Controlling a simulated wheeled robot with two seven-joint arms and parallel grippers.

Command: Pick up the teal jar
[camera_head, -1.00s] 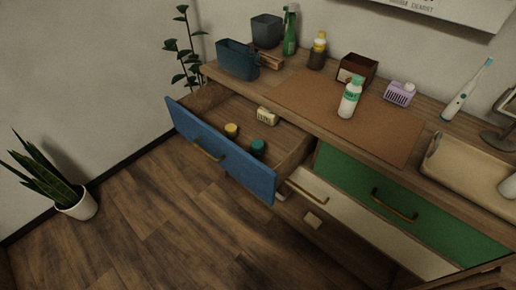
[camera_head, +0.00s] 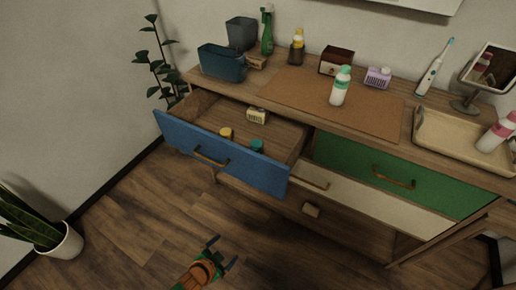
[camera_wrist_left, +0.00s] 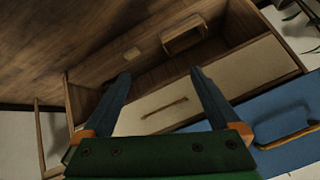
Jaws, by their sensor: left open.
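The teal jar (camera_head: 257,146) stands inside the pulled-out blue drawer (camera_head: 222,158), near its front right corner; the drawer front hides its lower part. My left gripper (camera_head: 224,252) is low in front of the dresser, below the blue drawer front and well apart from the jar. Its fingers are spread and empty. In the left wrist view the open fingers (camera_wrist_left: 160,73) point toward the cream drawer front, and the blue drawer front (camera_wrist_left: 272,125) is at the right. The jar does not show there. My right gripper is in neither view.
A yellow-lidded jar (camera_head: 226,134) and a small cream box (camera_head: 257,115) are also in the drawer. A white bottle (camera_head: 341,87) stands on the brown mat (camera_head: 380,112) on the dresser top. A potted plant (camera_head: 62,243) is at the left. The floor before the drawer is clear.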

